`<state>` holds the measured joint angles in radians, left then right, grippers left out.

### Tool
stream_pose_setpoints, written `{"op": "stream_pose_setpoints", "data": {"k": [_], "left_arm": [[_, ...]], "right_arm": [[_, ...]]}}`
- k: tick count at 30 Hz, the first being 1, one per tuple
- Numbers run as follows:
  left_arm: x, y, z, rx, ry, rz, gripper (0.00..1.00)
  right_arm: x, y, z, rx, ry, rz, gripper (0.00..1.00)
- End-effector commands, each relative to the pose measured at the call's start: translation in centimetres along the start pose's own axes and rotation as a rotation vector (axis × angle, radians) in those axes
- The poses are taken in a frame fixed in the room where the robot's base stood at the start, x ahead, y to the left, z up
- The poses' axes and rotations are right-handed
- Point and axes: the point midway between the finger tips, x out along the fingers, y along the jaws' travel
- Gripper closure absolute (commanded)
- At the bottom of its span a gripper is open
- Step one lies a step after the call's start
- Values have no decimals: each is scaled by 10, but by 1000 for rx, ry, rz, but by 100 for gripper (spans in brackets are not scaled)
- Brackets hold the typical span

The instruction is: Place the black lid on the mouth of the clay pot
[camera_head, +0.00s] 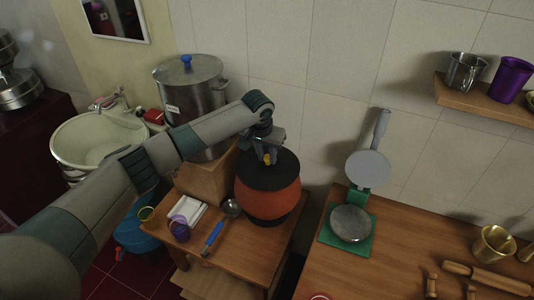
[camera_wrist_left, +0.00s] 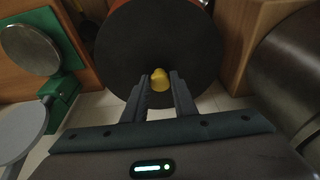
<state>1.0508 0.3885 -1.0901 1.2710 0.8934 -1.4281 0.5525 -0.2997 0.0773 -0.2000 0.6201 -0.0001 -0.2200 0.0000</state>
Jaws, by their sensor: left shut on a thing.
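The clay pot (camera_head: 266,203) is orange-red with a dark base and stands on the small wooden table. The black lid (camera_head: 272,172) is a flat dark disc over the pot's mouth; it also fills the upper middle of the left wrist view (camera_wrist_left: 160,45). Whether it rests on the rim or is just above it, I cannot tell. Its yellow knob (camera_wrist_left: 159,80) is between the fingers of my left gripper (camera_wrist_left: 160,82), which is shut on it. In the head view my left gripper (camera_head: 268,156) is above the lid. My right gripper is not in view.
A steel pot (camera_head: 190,90) with a blue knob stands behind my left arm. A ladle with a blue handle (camera_head: 213,236) and a purple cup (camera_head: 179,228) are on the small table (camera_head: 235,262). A green press (camera_head: 333,240) is on the right-hand table.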

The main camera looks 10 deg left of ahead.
Motion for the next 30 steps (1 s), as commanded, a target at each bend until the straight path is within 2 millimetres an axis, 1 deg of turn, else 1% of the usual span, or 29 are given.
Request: {"op": "stream_pose_setpoints", "data": {"k": [8,9,10,11,23,26,30], "left_arm": [[2,0,0,0,0,0,100],[2,0,0,0,0,0,65],[2,0,0,0,0,0,58],[2,0,0,0,0,0,56],[-1,0,0,1,0,1,56],[-7,0,0,1,0,1,56],[-22,0,0,0,2,1,56]], "right_arm": [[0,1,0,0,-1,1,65],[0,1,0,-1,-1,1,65],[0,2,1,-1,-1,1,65],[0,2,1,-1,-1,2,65],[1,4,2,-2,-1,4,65],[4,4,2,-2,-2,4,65],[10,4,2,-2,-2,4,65]]}}
